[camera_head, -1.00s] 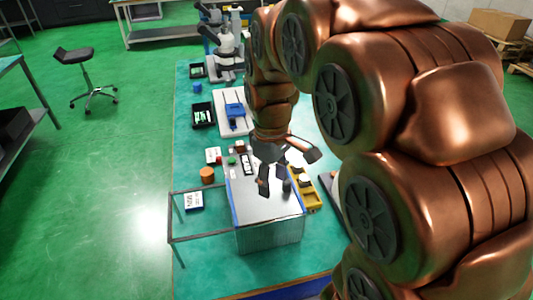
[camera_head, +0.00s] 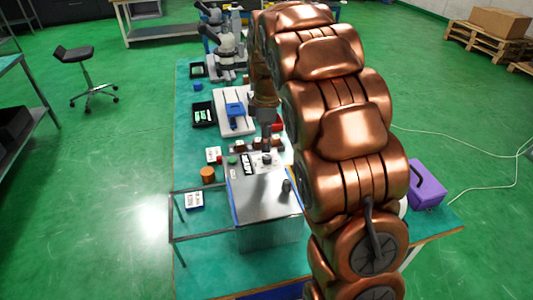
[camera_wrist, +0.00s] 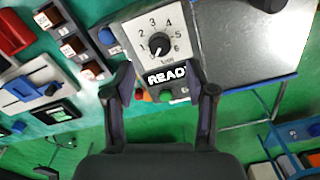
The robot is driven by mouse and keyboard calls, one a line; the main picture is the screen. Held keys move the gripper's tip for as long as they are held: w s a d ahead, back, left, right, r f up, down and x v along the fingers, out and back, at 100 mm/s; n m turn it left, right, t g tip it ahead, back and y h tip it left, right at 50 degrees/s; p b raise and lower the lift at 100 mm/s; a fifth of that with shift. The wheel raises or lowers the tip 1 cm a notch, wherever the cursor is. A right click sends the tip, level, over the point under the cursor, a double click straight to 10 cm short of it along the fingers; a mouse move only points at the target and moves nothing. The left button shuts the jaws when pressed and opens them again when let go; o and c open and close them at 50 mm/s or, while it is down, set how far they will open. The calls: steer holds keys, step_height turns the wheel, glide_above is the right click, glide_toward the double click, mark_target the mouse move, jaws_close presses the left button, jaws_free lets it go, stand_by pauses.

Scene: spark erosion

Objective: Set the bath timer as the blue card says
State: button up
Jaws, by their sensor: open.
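The bath timer is a black knob (camera_wrist: 159,44) on a light panel (camera_wrist: 128,22) with numbers 1 to 6 around it. Its white mark seems to point to the lower left, near the low end of the scale. A display reading "READ", its end cut off, lies below it. In the head view the panel is on the back of the grey-topped machine (camera_head: 265,195). My gripper (camera_wrist: 163,82) is open and empty, its fingers either side of the display, below the knob in the picture. A card with a blue edge (camera_head: 194,200) lies left of the machine; its writing is too small to read.
A thin-framed clear panel (camera_head: 172,225) sticks out left of the machine. A dark post (camera_head: 287,187) stands on its top. An orange cylinder (camera_head: 207,174), a black tray (camera_head: 203,115) and a microscope (camera_head: 228,50) stand on the green bench. A purple case (camera_head: 427,187) is at right.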

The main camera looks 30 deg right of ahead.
mark_target(267, 157)
steer(key=shift+f+p, duration=0.8)
steer(key=shift+f, duration=2.3)
jaws_close()
